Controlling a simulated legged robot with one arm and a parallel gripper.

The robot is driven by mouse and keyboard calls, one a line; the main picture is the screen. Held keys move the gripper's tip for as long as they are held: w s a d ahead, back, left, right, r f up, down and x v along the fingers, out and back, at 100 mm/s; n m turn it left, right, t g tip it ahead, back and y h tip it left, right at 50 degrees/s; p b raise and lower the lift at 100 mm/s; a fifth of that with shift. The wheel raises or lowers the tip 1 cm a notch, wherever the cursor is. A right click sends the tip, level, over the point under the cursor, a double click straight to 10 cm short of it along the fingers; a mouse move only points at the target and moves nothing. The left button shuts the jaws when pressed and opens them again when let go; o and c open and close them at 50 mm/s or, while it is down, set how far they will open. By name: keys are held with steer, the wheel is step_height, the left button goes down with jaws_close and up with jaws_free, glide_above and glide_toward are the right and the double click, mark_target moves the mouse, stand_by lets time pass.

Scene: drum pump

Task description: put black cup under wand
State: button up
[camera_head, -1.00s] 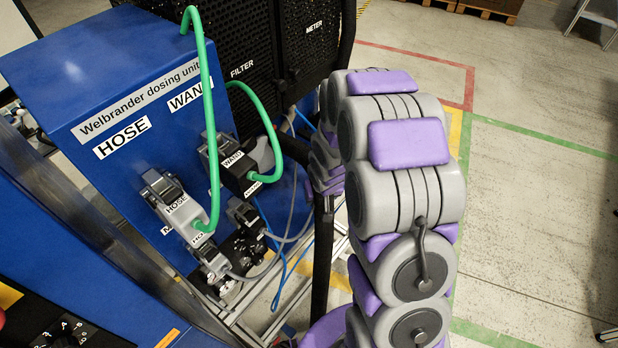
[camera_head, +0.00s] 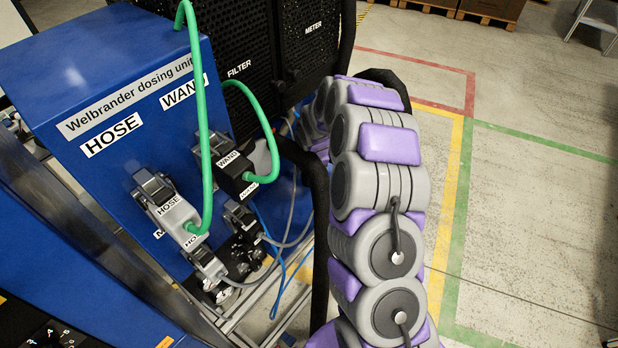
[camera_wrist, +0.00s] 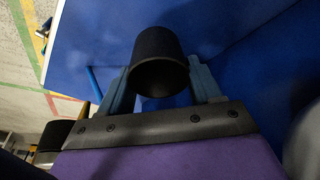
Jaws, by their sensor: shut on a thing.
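The black cup (camera_wrist: 158,58) shows in the wrist view, held between the two grey-blue fingers of my gripper (camera_wrist: 160,82). Its dark open mouth faces toward the wrist camera. My gripper is shut on it, with a blue surface close behind. In the head view my gripper and the cup are hidden past my arm and the black pipe. A black connector labelled WAND (camera_head: 236,167) with a green loop sits on the blue dosing unit (camera_head: 75,75). I cannot make out a wand itself in either view.
A grey connector labelled HOSE (camera_head: 172,215) sits on the unit's front. A thick black pipe (camera_head: 320,230) stands between the unit and my arm. The black FILTER panel (camera_head: 245,50) is behind. The concrete floor (camera_head: 540,220) at right is clear.

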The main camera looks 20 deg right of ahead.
step_height(320, 180, down, 4)
steer(key=shift+a+r+b, duration=0.1)
steer(key=shift+b, duration=0.4)
steer(key=shift+s+r, duration=0.1)
steer(key=shift+r, duration=0.05)
steer(key=o, duration=0.7)
steer(key=shift+o, duration=0.2)
